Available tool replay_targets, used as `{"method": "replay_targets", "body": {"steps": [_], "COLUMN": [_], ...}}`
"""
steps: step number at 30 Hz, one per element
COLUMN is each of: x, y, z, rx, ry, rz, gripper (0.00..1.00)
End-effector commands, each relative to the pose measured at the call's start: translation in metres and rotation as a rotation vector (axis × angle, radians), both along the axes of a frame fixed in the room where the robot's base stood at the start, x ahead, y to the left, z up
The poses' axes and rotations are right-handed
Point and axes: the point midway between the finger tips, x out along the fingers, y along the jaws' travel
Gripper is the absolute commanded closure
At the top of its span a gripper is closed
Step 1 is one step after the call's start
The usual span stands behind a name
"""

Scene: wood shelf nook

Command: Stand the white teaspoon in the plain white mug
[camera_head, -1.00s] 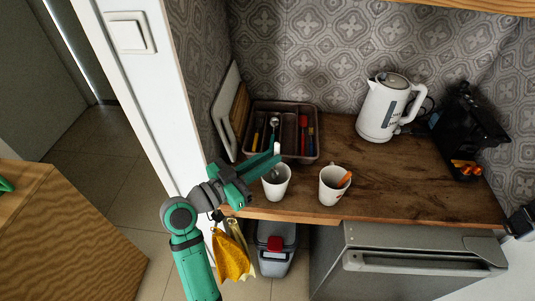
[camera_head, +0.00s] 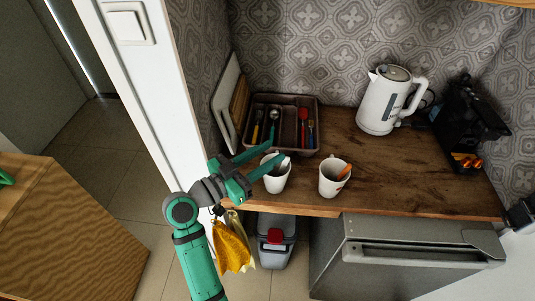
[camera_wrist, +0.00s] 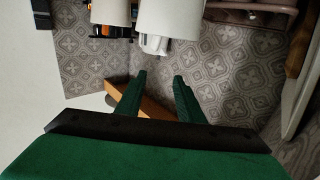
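The plain white mug (camera_head: 277,184) stands upright near the front left of the wooden counter. The white teaspoon (camera_head: 281,160) appears to rest in it, with its pale handle just showing at the rim, partly hidden by a finger. My gripper (camera_head: 276,152) is open at the mug's rim, its two green fingers spread apart. In the wrist view my gripper (camera_wrist: 160,85) is also open, with nothing between the fingers. A pale mug (camera_wrist: 170,18) shows at the top of that view, cut off by the edge; the spoon cannot be made out there.
A cutlery tray (camera_head: 288,149) lies behind. A white kettle (camera_head: 384,106) and a black coffee machine (camera_head: 468,125) stand back right. The counter between them is clear.

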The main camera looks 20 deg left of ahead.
Motion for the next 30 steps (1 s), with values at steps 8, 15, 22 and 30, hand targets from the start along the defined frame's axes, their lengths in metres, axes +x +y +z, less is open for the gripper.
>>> {"method": "replay_targets", "body": {"steps": [8, 15, 22, 30], "x": [-0.024, -0.064, -0.089, -0.095], "y": [0.014, 0.036, 0.049, 0.052], "z": [0.0, 0.0, 0.0, 0.0], "rx": [-0.001, 0.0, 0.0, 0.0], "ry": [0.0, -0.001, 0.0, -0.001], "rz": [0.004, 0.003, 0.002, 0.0], "gripper": [0.66, 0.66, 0.66, 0.66]}}
